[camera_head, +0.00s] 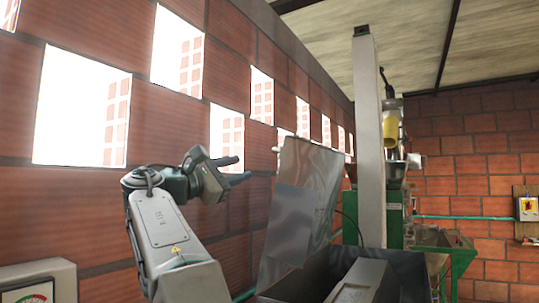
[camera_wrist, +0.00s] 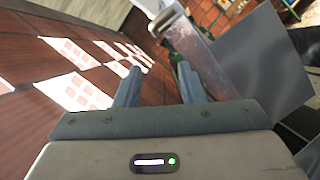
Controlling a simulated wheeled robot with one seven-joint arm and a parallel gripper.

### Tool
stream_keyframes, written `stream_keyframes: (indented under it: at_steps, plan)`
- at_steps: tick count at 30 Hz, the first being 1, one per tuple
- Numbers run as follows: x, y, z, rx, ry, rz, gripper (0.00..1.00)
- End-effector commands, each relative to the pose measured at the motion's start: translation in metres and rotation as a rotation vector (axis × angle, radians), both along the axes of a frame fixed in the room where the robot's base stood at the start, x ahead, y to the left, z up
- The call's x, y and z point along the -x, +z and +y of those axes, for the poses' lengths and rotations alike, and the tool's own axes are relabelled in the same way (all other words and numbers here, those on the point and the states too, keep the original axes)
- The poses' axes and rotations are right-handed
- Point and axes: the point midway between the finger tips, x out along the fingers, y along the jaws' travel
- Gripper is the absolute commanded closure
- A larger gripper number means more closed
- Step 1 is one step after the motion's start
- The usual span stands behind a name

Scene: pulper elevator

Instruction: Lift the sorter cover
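A shiny grey metal panel, which looks like the sorter cover (camera_head: 290,222), stands steeply tilted above a dark metal box (camera_head: 405,272) in the head view. In the wrist view a grey sheet, apparently the same cover (camera_wrist: 262,62), fills the upper right. My gripper (camera_head: 238,169) is up to the left of the panel's upper part, with a gap between them. In the wrist view my gripper (camera_wrist: 160,82) has its two fingers spread, with nothing between them. The panel's lower edge is partly hidden by the box.
A brick wall with bright openings (camera_head: 82,108) runs close along the left. A pale post (camera_head: 369,140) stands behind the box. Green machinery (camera_head: 393,215) stands beyond it. A gauge box (camera_head: 38,283) is at the lower left.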

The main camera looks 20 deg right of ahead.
Motion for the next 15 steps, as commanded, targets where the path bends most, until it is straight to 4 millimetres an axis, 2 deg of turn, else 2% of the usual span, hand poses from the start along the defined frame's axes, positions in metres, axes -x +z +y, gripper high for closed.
stream_keyframes:
  at_steps: [2, 5, 15]
  plan:
    - [0.001, 0.008, 0.004, 0.027, -0.016, -0.004, 0.64]
    - [0.000, 0.013, -0.003, 0.038, -0.027, -0.005, 0.64]
    - [-0.021, 0.033, -0.061, 0.036, -0.031, -0.005, 0.64]
